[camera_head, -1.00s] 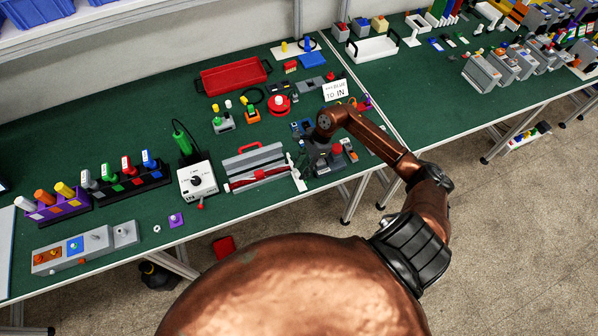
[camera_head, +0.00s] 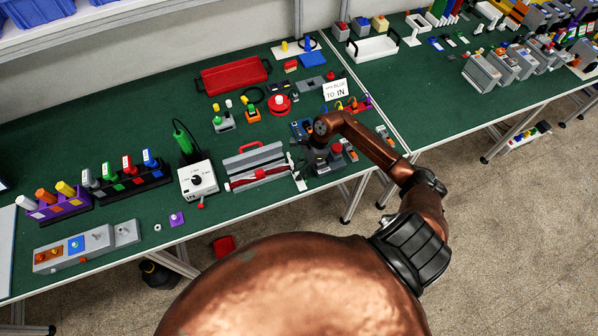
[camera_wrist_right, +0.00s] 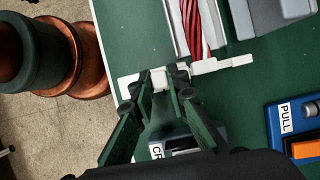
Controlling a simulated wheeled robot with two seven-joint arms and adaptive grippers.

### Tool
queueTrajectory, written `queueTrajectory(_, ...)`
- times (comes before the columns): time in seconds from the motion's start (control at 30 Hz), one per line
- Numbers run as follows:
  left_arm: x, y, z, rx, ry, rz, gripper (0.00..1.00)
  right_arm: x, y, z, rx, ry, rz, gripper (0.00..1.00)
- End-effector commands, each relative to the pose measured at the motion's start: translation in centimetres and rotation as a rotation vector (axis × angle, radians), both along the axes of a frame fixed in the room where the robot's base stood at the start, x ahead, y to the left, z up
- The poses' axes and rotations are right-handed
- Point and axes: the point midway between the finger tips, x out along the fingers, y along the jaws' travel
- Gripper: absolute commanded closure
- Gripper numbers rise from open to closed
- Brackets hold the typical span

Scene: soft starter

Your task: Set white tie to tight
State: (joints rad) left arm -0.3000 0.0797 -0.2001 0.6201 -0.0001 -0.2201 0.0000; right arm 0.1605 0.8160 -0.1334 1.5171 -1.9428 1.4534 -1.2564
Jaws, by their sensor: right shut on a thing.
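The white tie (camera_head: 297,178) is at the right end of the grey channel (camera_head: 262,179) that holds a bundle of red cables (camera_head: 258,174). In the right wrist view the white tie (camera_wrist_right: 228,64) runs crosswise at the end of the red cables (camera_wrist_right: 204,25), and its white head lies between my fingers. My right gripper (camera_wrist_right: 160,78) is shut on this white head, low over the green bench. In the head view the right gripper (camera_head: 308,160) is partly hidden by its own wrist. How snugly the tie sits cannot be told. My left gripper is out of view.
A white box with a knob (camera_head: 198,181) stands left of the channel. A red stop button (camera_head: 280,105) and a small sign (camera_head: 335,91) stand behind. A blue block labelled PULL (camera_wrist_right: 285,120) is near my right gripper. The bench's front edge is close.

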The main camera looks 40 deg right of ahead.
Motion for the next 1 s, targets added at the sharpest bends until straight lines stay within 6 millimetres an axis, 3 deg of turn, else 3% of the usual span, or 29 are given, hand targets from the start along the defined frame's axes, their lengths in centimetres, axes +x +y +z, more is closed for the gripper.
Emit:
queueTrajectory(0.5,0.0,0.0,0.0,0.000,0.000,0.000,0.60,0.0,0.0,0.0,0.000,-0.001,0.000,1.00)
queueTrajectory(0.8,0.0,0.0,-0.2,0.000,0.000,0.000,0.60,-3.0,0.6,0.0,-0.002,0.001,0.001,1.00)
queueTrajectory(1.0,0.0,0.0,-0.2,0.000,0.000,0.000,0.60,-3.0,0.7,0.0,0.001,0.002,0.000,1.00)
